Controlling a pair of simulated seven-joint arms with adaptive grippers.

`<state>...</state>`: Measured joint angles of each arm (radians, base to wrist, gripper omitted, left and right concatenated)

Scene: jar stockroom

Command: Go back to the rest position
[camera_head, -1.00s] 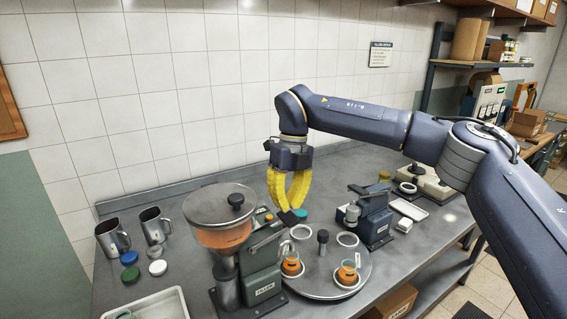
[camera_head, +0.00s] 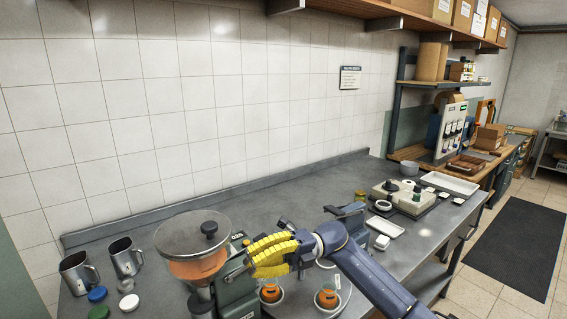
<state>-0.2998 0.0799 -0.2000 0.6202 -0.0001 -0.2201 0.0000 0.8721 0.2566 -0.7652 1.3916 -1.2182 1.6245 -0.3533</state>
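My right gripper (camera_head: 252,262), with yellow fingers, reaches in from the lower right on its dark blue arm. Its fingers point left, in front of the filling machine (camera_head: 238,290) with the orange-filled hopper (camera_head: 195,240). I see nothing held between them, but the angle hides whether the tips meet. Two small jars with orange contents, one on the left (camera_head: 270,293) and one on the right (camera_head: 328,298), stand below the gripper and arm, on the round plate. My arm hides part of this plate. My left gripper is not in view.
Two metal mugs (camera_head: 76,272) (camera_head: 122,258) and blue (camera_head: 97,294), white (camera_head: 129,302) and green (camera_head: 98,313) lids are at the left. A grey-green press (camera_head: 347,218), a white tray (camera_head: 383,227) and a scale-like device (camera_head: 402,197) are at the right. The back of the bench is largely clear.

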